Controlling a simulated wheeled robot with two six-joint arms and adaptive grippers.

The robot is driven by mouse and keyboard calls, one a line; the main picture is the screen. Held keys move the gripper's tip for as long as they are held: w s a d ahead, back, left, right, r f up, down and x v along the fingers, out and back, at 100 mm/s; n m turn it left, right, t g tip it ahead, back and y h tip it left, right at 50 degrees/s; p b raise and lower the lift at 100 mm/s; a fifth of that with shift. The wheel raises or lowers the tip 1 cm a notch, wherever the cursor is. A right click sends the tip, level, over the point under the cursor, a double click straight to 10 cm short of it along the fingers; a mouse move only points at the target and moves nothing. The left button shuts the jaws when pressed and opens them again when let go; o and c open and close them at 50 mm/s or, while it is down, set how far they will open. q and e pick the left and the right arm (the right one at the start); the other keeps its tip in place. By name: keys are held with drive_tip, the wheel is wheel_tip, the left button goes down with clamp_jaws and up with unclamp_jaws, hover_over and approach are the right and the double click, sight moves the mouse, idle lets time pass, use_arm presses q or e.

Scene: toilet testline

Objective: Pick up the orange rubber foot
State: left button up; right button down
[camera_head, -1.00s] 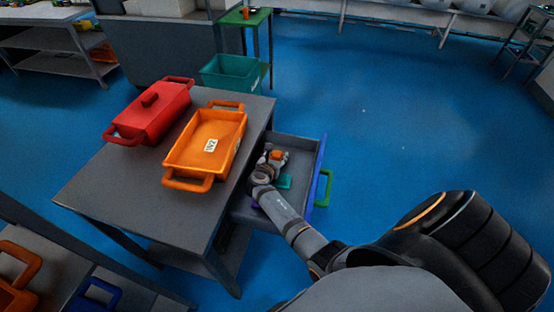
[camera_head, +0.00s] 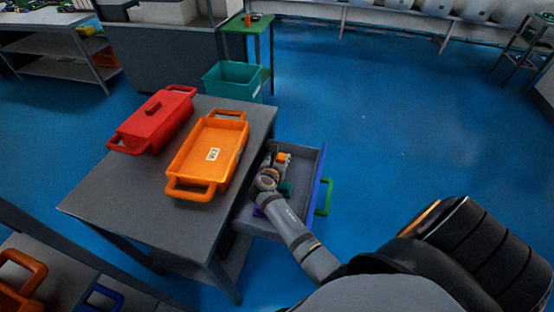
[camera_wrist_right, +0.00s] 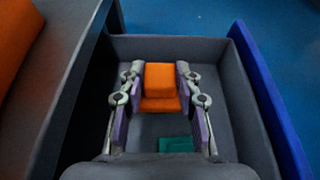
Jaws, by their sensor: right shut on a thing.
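The orange rubber foot (camera_wrist_right: 160,82) is a small blocky orange piece, seen between the fingers of my right gripper in the right wrist view. My right gripper (camera_head: 281,160) reaches into the open grey drawer (camera_head: 304,168) at the table's right side. Its two fingers (camera_wrist_right: 161,92) are shut on the orange rubber foot, one on each side. In the head view only a small orange patch of the foot (camera_head: 283,157) shows. Whether it touches the drawer floor I cannot tell. My left gripper is not in view.
A teal piece (camera_wrist_right: 176,145) lies in the drawer near the gripper. The drawer has a blue front (camera_head: 323,178) and green handle (camera_head: 329,197). On the table (camera_head: 110,190) stand an orange tray (camera_head: 190,182) and a red lidded box (camera_head: 165,122). A teal bin (camera_head: 236,72) stands behind.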

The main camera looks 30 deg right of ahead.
drive_tip(key=s+a+r, duration=0.1)
drive_tip(key=s+r, duration=0.6)
drive_tip(key=s, duration=0.4)
drive_tip(key=shift+p, duration=0.45)
